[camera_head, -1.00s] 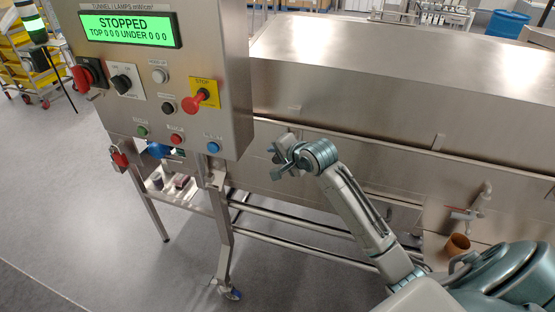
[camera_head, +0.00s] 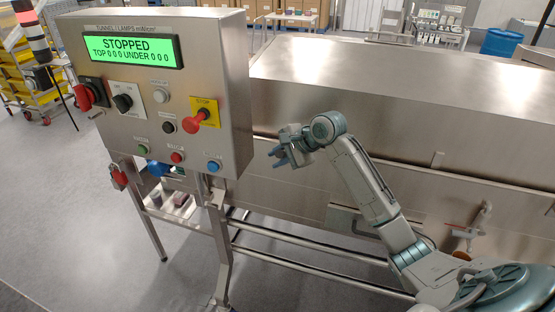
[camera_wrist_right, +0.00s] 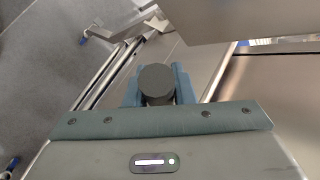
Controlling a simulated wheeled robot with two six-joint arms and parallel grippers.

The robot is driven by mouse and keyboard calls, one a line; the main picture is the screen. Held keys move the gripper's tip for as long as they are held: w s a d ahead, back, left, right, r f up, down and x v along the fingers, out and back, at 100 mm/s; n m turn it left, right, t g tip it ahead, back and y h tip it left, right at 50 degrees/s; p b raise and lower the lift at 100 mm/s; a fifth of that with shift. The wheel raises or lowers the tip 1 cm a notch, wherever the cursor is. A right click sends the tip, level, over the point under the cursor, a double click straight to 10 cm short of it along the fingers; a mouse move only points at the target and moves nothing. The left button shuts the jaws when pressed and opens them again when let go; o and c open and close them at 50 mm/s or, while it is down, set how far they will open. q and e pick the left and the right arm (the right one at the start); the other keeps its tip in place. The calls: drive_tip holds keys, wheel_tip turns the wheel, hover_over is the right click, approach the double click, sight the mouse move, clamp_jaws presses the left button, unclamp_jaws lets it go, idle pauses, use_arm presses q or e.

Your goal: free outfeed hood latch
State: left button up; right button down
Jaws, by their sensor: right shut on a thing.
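The steel tunnel hood (camera_head: 400,85) is down, to the right of the control box. My right gripper (camera_head: 279,157) is at the tunnel's front side, just right of the control box. In the right wrist view its blue fingers (camera_wrist_right: 158,88) are shut on a dark round knob (camera_wrist_right: 156,80), which I take to be the latch. The knob's stem and whatever lies under it are hidden. In the head view the knob cannot be told apart from the fingers. My left gripper is not in view.
The control box (camera_head: 225,95) stands close left of my right gripper, with a red stop button (camera_head: 195,121) and a green "STOPPED" display (camera_head: 125,51). A red padlock (camera_head: 119,177) hangs below it. Frame rails (camera_head: 290,250) run below.

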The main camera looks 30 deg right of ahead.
drive_tip(key=shift+r, duration=0.1)
drive_tip(key=c, duration=1.5)
unclamp_jaws()
drive_tip(key=shift+c, duration=0.2)
drive_tip(key=o, duration=0.3)
drive_tip(key=shift+w+d, duration=0.1)
drive_tip(key=shift+s+d+r, duration=0.1)
drive_tip(key=shift+s+r, duration=0.1)
drive_tip(key=shift+s, duration=0.05)
drive_tip(key=b+v, duration=0.4)
drive_tip(key=v, duration=0.6)
